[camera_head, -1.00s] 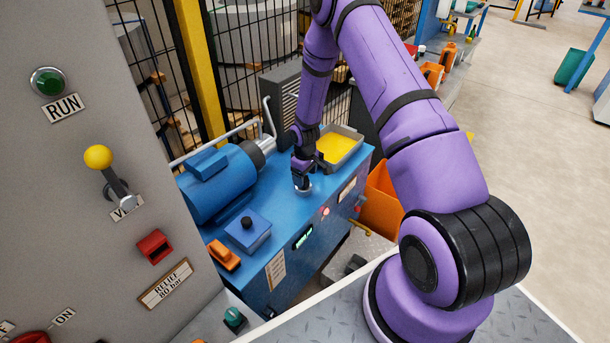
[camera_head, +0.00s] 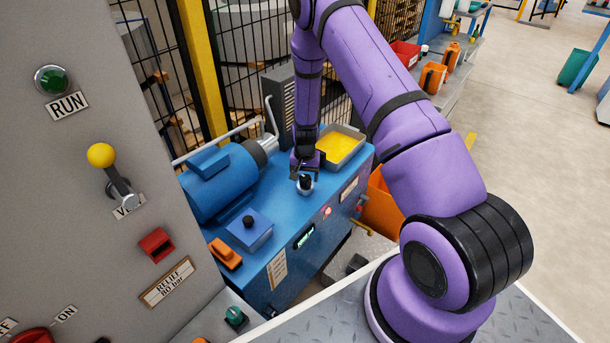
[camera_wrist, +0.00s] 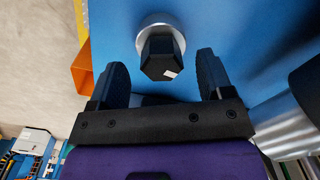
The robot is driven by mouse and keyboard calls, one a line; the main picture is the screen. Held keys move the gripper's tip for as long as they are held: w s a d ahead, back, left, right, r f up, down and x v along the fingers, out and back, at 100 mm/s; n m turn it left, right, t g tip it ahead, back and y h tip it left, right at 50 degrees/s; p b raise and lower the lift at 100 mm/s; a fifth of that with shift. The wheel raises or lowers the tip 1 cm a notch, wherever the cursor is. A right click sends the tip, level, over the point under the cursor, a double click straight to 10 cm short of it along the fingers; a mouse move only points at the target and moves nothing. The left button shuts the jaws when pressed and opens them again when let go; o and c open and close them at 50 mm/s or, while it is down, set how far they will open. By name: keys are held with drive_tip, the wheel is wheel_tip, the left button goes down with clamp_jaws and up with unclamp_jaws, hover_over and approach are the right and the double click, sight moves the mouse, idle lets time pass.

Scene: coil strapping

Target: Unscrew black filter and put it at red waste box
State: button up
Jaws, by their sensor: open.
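The black filter (camera_head: 305,181) stands on the blue machine's top, just in front of the yellow-filled tray. In the wrist view the filter (camera_wrist: 160,55) is a black hexagonal body with a small white mark, seated on a round silver base. My gripper (camera_head: 305,168) is just above and behind it in the head view. In the wrist view my gripper (camera_wrist: 161,72) is open, with one black finger on each side of the filter and visible gaps to both.
A blue motor (camera_head: 216,182) lies left of the filter, and a tray of yellow liquid (camera_head: 340,146) stands behind it. Orange bins (camera_head: 432,77) stand near the red box. A larger orange bin (camera_head: 381,207) is beside the machine. A wire fence rises behind.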

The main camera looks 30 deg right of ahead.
sight(306, 179)
drive_tip(key=shift+f, duration=1.75)
drive_tip(key=shift+c, duration=0.4)
clamp_jaws()
drive_tip(key=n, duration=0.4)
drive_tip(key=shift+d, duration=0.15)
drive_tip(key=n, duration=0.3)
drive_tip(key=shift+s+d, duration=0.1)
drive_tip(key=shift+n, duration=0.6)
